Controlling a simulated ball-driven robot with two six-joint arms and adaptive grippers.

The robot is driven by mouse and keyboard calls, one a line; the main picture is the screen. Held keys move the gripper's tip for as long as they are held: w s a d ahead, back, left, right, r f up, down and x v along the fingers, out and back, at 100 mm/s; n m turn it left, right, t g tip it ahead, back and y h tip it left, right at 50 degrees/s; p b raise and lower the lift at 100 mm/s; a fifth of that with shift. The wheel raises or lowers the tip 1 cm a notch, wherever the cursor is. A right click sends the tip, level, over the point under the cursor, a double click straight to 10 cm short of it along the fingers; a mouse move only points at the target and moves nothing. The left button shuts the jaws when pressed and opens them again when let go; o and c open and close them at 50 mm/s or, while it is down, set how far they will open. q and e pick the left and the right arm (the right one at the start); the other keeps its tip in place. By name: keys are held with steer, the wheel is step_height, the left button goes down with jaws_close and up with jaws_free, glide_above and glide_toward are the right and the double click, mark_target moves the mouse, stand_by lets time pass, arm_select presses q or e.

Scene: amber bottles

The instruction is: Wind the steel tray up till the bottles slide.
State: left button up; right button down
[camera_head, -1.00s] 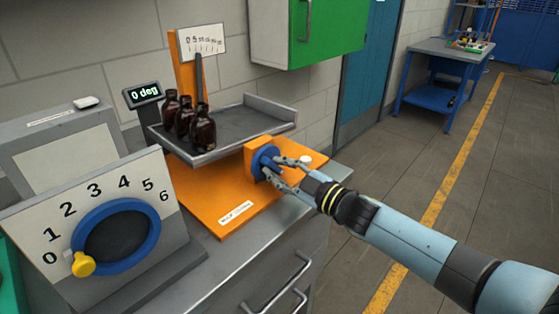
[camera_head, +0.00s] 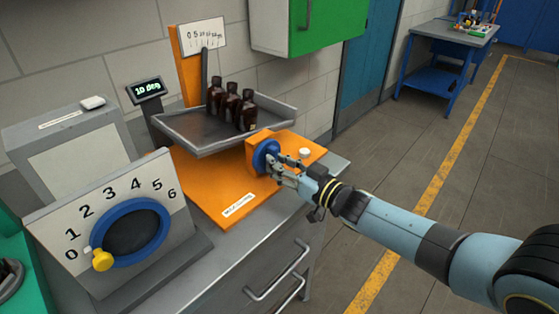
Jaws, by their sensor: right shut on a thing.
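The steel tray (camera_head: 190,132) sits above an orange base (camera_head: 215,190) on the bench, in the middle left of the head view. Three amber bottles (camera_head: 231,103) stand close together near the middle of the tray. A small display (camera_head: 147,90) behind the tray reads 10 deg. A white scale plate (camera_head: 203,36) stands on an orange post behind the bottles. My right gripper (camera_head: 277,168) is shut on the blue knob (camera_head: 265,157) at the orange block beside the tray's right side. The fingers partly hide the knob. My left gripper is out of view.
A large dial (camera_head: 130,230) numbered 0 to 6, with a blue ring and a yellow pointer (camera_head: 102,259) near 0, stands at the front left. A green cabinet (camera_head: 312,25) hangs above. Open floor lies to the right, before a blue workbench (camera_head: 445,50).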

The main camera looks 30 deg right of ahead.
steer(key=shift+f, duration=0.1)
stand_by(0.3)
steer(key=c, duration=1.2)
jaws_free()
steer(key=shift+c, duration=0.2)
steer(key=shift+s, duration=0.1)
steer(key=v, duration=1.2)
